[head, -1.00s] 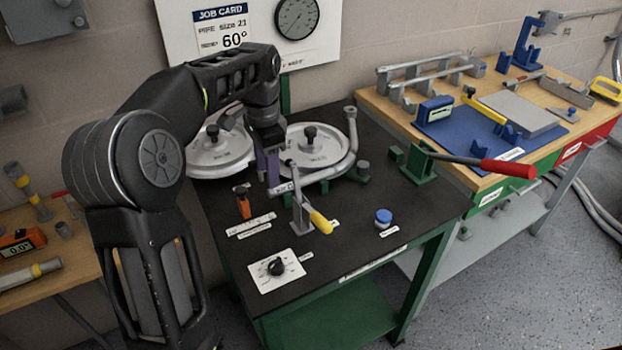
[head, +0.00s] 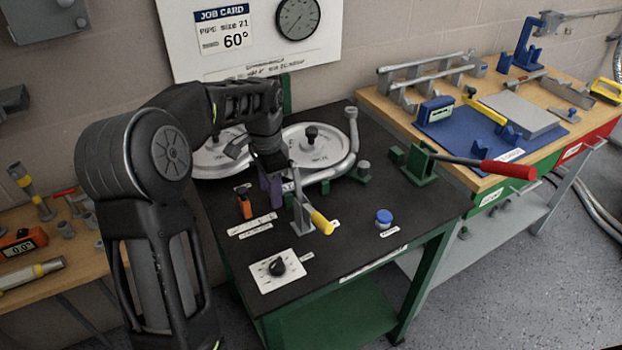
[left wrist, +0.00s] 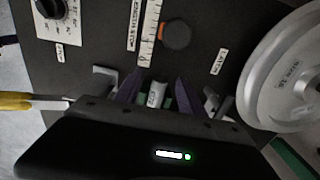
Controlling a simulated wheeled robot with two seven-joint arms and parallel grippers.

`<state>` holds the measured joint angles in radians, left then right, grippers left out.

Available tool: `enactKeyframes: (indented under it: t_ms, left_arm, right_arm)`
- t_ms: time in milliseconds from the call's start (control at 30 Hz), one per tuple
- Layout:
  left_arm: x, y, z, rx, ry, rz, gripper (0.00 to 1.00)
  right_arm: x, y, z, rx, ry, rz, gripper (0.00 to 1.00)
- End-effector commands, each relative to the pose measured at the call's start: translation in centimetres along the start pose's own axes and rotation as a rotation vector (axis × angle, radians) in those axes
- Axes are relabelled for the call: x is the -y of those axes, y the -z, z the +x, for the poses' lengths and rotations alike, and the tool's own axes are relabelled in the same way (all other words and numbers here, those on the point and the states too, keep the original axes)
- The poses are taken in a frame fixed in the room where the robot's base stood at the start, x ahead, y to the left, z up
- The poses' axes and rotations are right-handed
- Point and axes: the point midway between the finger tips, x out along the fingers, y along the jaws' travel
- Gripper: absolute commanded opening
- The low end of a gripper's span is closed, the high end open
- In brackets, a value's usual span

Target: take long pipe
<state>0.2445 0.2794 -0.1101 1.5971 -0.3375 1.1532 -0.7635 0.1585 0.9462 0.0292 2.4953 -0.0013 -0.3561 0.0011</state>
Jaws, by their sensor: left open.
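A long grey pipe (head: 353,150), bent in a curve, lies around the front and right of the right-hand round disc (head: 315,146) on the black bench. Its upper end stands up at the back. My left gripper (head: 271,192) has purple fingers and is low over the bench at the pipe's front left end. In the left wrist view the open fingers (left wrist: 156,88) stand on both sides of a pale labelled pipe end (left wrist: 156,95). Whether they touch it I cannot tell. The gripper body hides the rest of the pipe there. My right gripper is not in view.
A clamp with a yellow handle (head: 322,222) stands just right of my left gripper. A green fixture with a red-handled lever (head: 505,169) is at the bench's right edge. The bench front holds a dial plate (head: 277,270).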

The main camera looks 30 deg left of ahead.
Motion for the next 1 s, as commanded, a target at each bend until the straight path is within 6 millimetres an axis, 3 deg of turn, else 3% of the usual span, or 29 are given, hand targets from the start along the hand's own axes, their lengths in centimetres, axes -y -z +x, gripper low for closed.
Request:
enactKeyframes:
  t_ms: [467, 1000]
  left_arm:
    - [0.01, 0.02, -0.07, -0.001, 0.0, 0.0, 0.47]
    - [0.01, 0.01, -0.07, -0.001, 0.0, 0.0, 0.03]
  right_arm:
    - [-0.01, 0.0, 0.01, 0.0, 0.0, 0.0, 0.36]
    - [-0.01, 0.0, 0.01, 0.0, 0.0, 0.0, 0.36]
